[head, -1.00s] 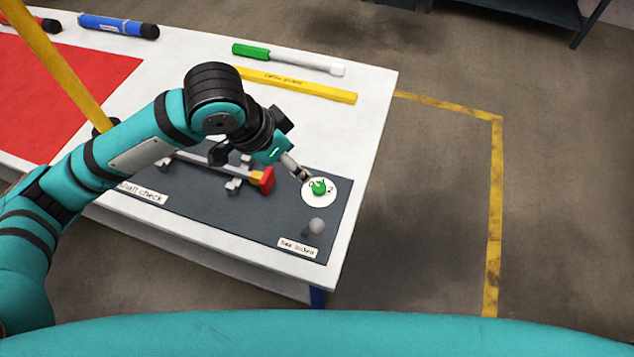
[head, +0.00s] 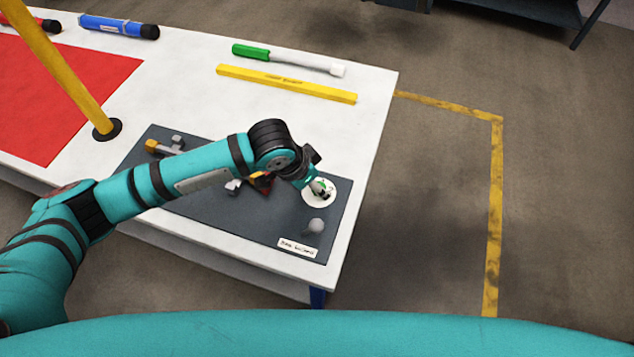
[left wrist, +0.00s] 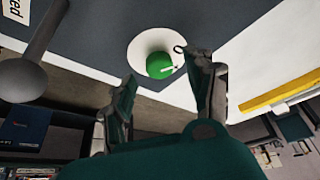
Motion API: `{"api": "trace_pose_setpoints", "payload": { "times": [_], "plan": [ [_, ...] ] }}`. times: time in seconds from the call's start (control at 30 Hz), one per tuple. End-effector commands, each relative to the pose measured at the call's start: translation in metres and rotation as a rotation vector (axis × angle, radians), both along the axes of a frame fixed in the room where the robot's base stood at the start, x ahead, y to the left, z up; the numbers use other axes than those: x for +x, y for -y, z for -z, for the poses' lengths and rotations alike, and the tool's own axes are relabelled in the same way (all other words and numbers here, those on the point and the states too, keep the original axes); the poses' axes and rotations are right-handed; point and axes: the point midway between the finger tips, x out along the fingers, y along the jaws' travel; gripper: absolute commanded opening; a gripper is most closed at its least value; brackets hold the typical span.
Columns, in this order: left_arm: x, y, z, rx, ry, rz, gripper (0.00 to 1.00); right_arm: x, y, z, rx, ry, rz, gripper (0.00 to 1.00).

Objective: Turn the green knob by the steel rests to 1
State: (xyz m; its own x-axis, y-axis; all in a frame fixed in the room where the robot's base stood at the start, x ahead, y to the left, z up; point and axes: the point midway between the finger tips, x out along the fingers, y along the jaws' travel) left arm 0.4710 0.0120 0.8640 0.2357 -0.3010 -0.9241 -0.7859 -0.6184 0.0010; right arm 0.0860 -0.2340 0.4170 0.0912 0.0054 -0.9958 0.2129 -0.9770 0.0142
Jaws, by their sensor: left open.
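The green knob (left wrist: 159,66) stands on a round white dial (left wrist: 141,48) in the left wrist view. A short white mark on the knob points right, near a dark ring-shaped mark; no number is readable. My left gripper (left wrist: 170,76) is open, its two fingers apart on either side of the knob; I cannot tell if they touch it. In the head view the gripper (head: 322,189) is over the dial (head: 317,202) and mostly hides the knob. The steel rests (head: 177,140) and a shaft with a yellow end (head: 152,146) are partly behind my arm.
A grey ball-topped knob (head: 316,226) stands close in front of the dial on the dark panel (head: 270,226). A yellow post (head: 75,85) rises at the left. A yellow bar (head: 290,84) and a green-handled tool (head: 285,58) lie behind. Floor to the right is clear.

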Motion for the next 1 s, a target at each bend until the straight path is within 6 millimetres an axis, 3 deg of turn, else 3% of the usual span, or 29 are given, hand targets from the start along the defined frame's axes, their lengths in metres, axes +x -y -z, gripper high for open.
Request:
{"api": "trace_pose_setpoints", "payload": {
  "times": [0.2,0.5,0.9,1.0],
  "plan": [
    [0.005,0.006,0.017,0.001,0.001,0.001,0.55,0.0,0.002,0.0,-0.003,0.0,-0.001,0.46],
    [0.005,0.006,0.019,0.0,0.002,0.001,0.55,0.0,0.003,0.0,-0.003,0.0,-0.001,0.46],
    [0.005,0.006,0.019,0.001,0.001,0.001,0.03,0.0,0.003,0.0,-0.003,0.001,-0.001,0.46],
    [0.005,0.006,0.018,0.001,0.001,0.001,0.0,0.0,0.003,0.0,-0.003,0.001,-0.001,0.46]
  ]
}}
